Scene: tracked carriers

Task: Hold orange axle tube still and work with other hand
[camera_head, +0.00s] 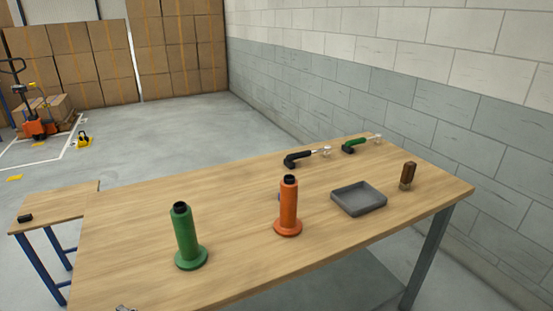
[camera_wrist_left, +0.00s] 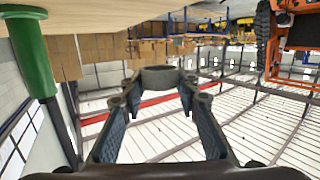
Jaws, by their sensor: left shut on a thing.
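The orange axle tube (camera_head: 288,208) stands upright on its round flange on the wooden table, with a black piece at its top. A similar green tube (camera_head: 185,238) stands upright to its left; in the left wrist view the green tube (camera_wrist_left: 32,55) appears inverted at the left edge. My left gripper (camera_wrist_left: 159,92) is shut on a dark grey ring-shaped piece (camera_wrist_left: 160,74) between its fingertips. It is away from the orange tube; a small grey part at the head view's bottom edge may belong to it. My right gripper is in neither view.
A lower side table (camera_head: 60,205) holds a small black object (camera_head: 25,218). The table between the tubes is clear.

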